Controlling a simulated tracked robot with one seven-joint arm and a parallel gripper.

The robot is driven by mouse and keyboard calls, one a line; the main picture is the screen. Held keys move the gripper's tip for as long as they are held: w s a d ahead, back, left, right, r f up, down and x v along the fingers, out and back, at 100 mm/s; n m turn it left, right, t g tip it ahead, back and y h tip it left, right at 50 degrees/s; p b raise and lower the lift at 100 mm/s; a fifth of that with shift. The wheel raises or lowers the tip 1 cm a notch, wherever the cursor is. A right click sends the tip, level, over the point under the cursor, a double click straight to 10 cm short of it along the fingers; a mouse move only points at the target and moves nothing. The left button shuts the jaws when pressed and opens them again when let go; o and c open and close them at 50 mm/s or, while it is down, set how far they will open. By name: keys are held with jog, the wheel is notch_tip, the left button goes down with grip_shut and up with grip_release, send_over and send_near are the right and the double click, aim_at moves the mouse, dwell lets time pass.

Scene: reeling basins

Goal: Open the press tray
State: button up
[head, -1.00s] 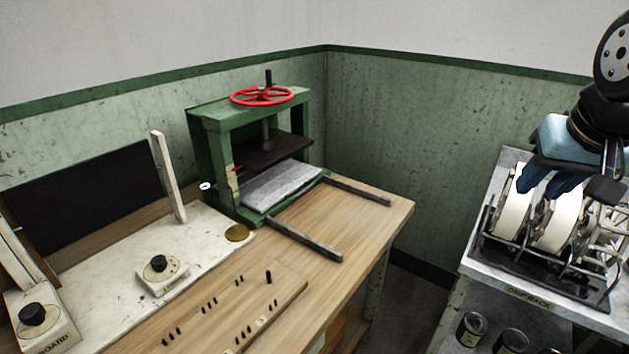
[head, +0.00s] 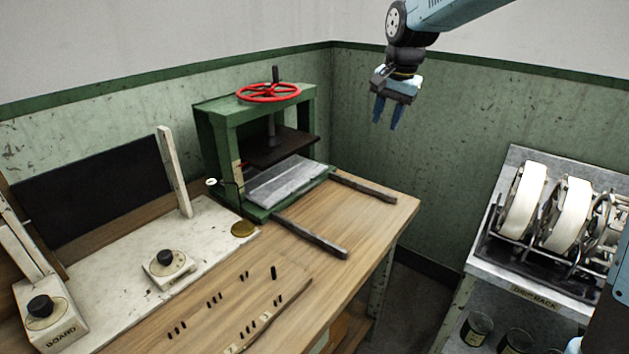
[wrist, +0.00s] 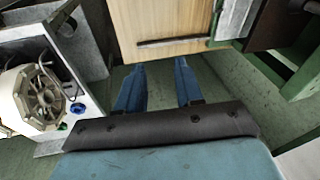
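The press tray (head: 285,183) is a flat grey slab inside the green press (head: 212,150), low between the frame's posts and under a dark pressing plate (head: 283,150). Two dark rails (head: 312,236) run out from the press over the wooden bench. The tray lies at the press end of the rails. My gripper (head: 388,115) hangs in the air to the right of the press, fingers pointing down, touching nothing. In the wrist view my gripper (wrist: 160,85) has its two blue fingers apart with nothing between them.
A red handwheel (head: 268,92) tops the press. The wooden bench (head: 365,220) is clear between the rails. Small dark pegs stand nearer the front. A marble board with a dial (head: 168,262) is at left. A rack of white reels (head: 522,200) stands at right across a gap.

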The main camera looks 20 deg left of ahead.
jog(key=w+a+f+g, duration=0.1)
jog(key=w+a+f, duration=0.4)
jog(key=a, duration=0.5)
jog(key=m, duration=0.2)
send_near(311, 185)
jog(key=shift+g, duration=0.4)
jog(key=f, duration=0.2)
jog(key=w+f, duration=0.1)
jog(key=f, duration=0.2)
jog(key=a+f, duration=0.1)
jog(key=f, duration=0.1)
jog(key=shift+w+f, duration=0.2)
jog(key=shift+f, duration=0.1)
jog(key=shift+c, duration=0.3)
grip_shut()
